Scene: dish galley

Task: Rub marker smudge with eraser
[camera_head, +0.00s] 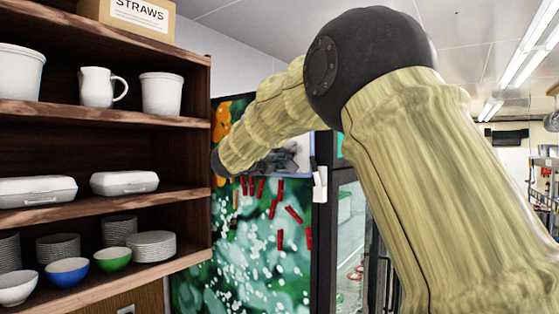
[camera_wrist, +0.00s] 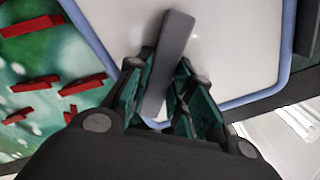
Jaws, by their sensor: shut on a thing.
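My gripper (camera_wrist: 160,75) is shut on a dark grey bar-shaped eraser (camera_wrist: 174,42), which stands out past the fingertips. The eraser is over the lower part of a whiteboard (camera_wrist: 232,45) with a blue frame; I cannot tell whether it touches the surface. No marker smudge can be made out on the part of the board in view. In the head view my gripper (camera_head: 286,158) is small, in front of the board, and my arm hides much of that area.
Red clips or bars (camera_head: 280,239) stick out from the green patterned panel (camera_head: 240,270) below and left of the board. A wooden shelf (camera_head: 100,110) with crockery and boxes stands at left. A dark-framed glass door (camera_head: 348,230) is right of the panel.

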